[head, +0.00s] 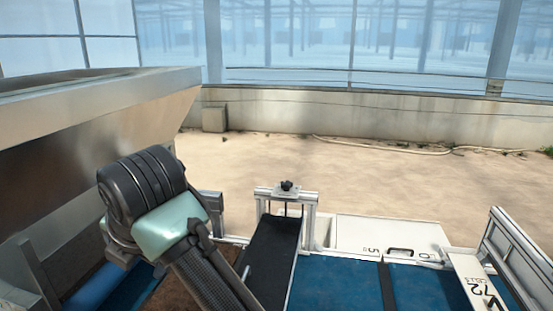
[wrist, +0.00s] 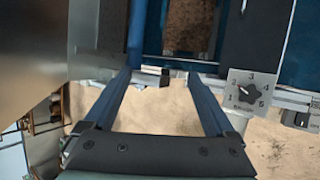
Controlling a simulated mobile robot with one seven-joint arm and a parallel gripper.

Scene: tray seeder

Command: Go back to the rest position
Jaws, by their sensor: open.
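My gripper (wrist: 160,80) shows in the wrist view with its two blue-grey fingers spread apart. Nothing is between the fingertips. The fingers reach toward a metal edge of the machine, with a small dark and pale piece (wrist: 153,76) just beyond the tips; I cannot tell whether they touch. In the head view my arm, with its black and mint-green joint, stands at the lower left, and the gripper itself is not visible there.
A large metal hopper (head: 90,120) fills the left, close beside my arm. A dark sloping belt (head: 272,255) and blue belt sections (head: 340,285) lie below. A white cabinet (head: 385,236) and a white panel (head: 472,280) stand right. Sandy floor beyond (head: 300,160) is mostly clear.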

